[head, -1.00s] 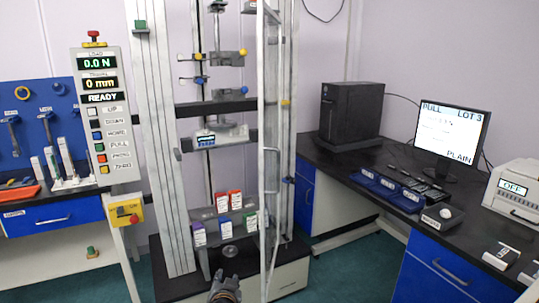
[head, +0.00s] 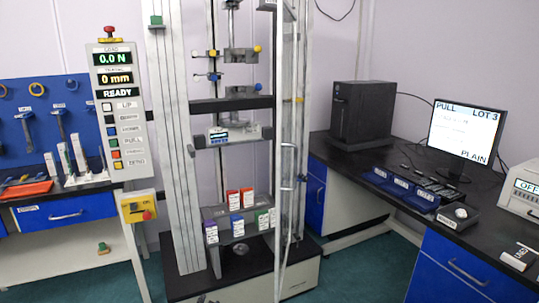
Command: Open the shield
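The shield (head: 288,130) is a tall, narrow clear panel with a pale frame, on the right side of the testing machine's front. I see it nearly edge-on, and its lower end reaches down past the machine's base. A pale bar handle (head: 287,188) runs down it. The machine's middle and left front show without a panel across them. Only a small dark tip, perhaps of a gripper, shows at the bottom edge left of centre, apart from the shield. Its fingers are hidden, and I cannot tell surely which arm it belongs to.
The machine's control panel (head: 117,110) reads READY, with a yellow switch box (head: 138,207) below. Several coloured boxes stand on the machine's lower shelf (head: 223,227). A black-topped desk (head: 395,207) with a monitor (head: 465,135) is at right. Green floor lies between machine and desk.

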